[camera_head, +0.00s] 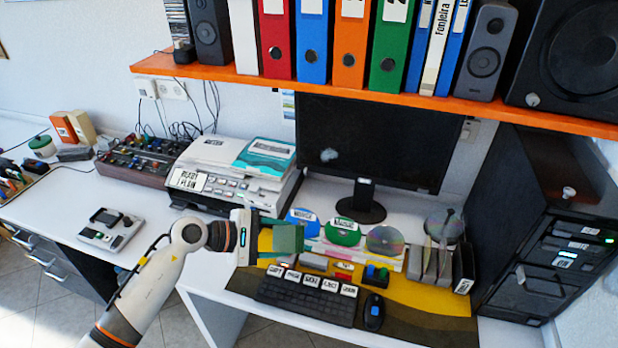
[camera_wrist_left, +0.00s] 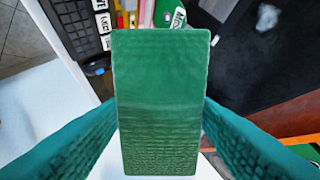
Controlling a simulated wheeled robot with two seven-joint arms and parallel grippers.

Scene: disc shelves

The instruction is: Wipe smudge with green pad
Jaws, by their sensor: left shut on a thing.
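The green pad (camera_wrist_left: 162,100) fills the middle of the left wrist view, held between the two teal fingers of my left gripper (camera_head: 290,238). The gripper is in front of and below the monitor (camera_head: 385,140), over the left part of the desk mat. A pale grey smudge (camera_head: 329,155) is on the dark screen, up and right of the gripper. The smudge also shows at the upper right of the left wrist view (camera_wrist_left: 267,17). The pad is apart from it. My right gripper is out of view.
A keyboard (camera_head: 306,298) and mouse (camera_head: 374,312) lie on the mat, with several discs (camera_head: 343,232) standing behind. A printer (camera_head: 240,172) stands left of the monitor. The orange shelf (camera_head: 450,105) with binders hangs above the screen. A black tower (camera_head: 560,255) stands right.

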